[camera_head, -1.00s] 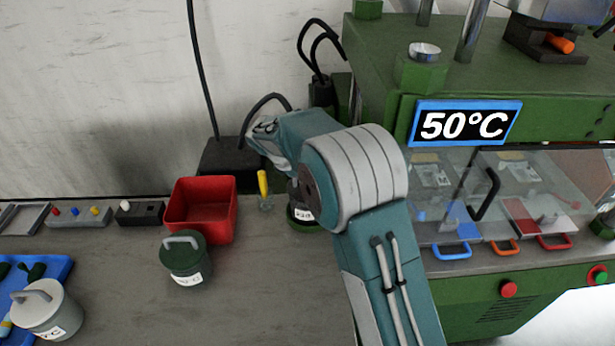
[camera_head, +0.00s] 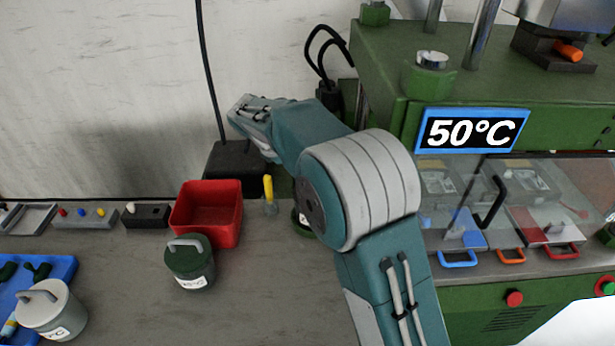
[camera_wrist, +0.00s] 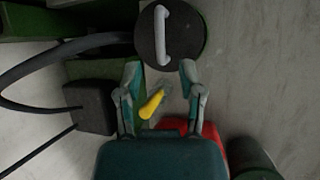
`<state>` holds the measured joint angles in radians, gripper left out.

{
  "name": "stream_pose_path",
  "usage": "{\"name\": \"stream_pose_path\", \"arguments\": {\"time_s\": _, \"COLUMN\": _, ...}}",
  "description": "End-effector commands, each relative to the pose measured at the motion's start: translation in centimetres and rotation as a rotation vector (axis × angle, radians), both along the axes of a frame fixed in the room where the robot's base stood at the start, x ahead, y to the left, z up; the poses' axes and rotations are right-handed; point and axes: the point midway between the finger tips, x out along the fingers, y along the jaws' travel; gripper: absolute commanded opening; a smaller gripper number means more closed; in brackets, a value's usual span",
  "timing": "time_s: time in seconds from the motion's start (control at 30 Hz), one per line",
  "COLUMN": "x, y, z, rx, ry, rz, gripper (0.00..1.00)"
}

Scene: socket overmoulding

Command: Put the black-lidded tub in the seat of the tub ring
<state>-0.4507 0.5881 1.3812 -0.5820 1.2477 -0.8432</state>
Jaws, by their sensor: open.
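A tub with a black lid and a pale bar handle (camera_wrist: 158,40) stands just beyond my gripper's fingertips in the wrist view. Green shows along its edge there; I cannot tell whether this is the tub ring. In the head view my arm hides most of this tub, and only a labelled sliver (camera_head: 304,221) shows. My gripper (camera_wrist: 161,72) is open and empty, its fingertips apart near the tub's near edge. It is raised to the upper left of the tub in the head view.
A yellow-handled tool (camera_head: 268,190) stands beside a red bin (camera_head: 207,216). A dark green tub (camera_head: 190,265) and a grey tub (camera_head: 48,310) stand at left. A green machine (camera_head: 480,90) fills the right. A black box with cables (camera_head: 232,168) is by the wall.

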Motion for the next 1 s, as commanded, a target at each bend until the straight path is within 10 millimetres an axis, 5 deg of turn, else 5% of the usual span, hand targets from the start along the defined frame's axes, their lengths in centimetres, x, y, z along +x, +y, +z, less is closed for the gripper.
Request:
{"name": "stream_pose_path", "arguments": {"time_s": 0.2, "x": -0.6, "y": 1.5, "z": 2.7, "rx": 0.000, "ry": -0.001, "rz": 0.003, "gripper": 0.49}}
{"name": "stream_pose_path", "arguments": {"time_s": 0.53, "x": -0.9, "y": 1.6, "z": 3.5, "rx": 0.005, "ry": -0.003, "rz": -0.007, "gripper": 0.49}}
{"name": "stream_pose_path", "arguments": {"time_s": 0.67, "x": -2.0, "y": -0.1, "z": 5.0, "rx": 0.050, "ry": -0.032, "rz": -0.062, "gripper": 0.49}}
{"name": "stream_pose_path", "arguments": {"time_s": 1.0, "x": -8.2, "y": -6.3, "z": 9.7, "rx": 0.256, "ry": -0.159, "rz": -0.333, "gripper": 0.49}}
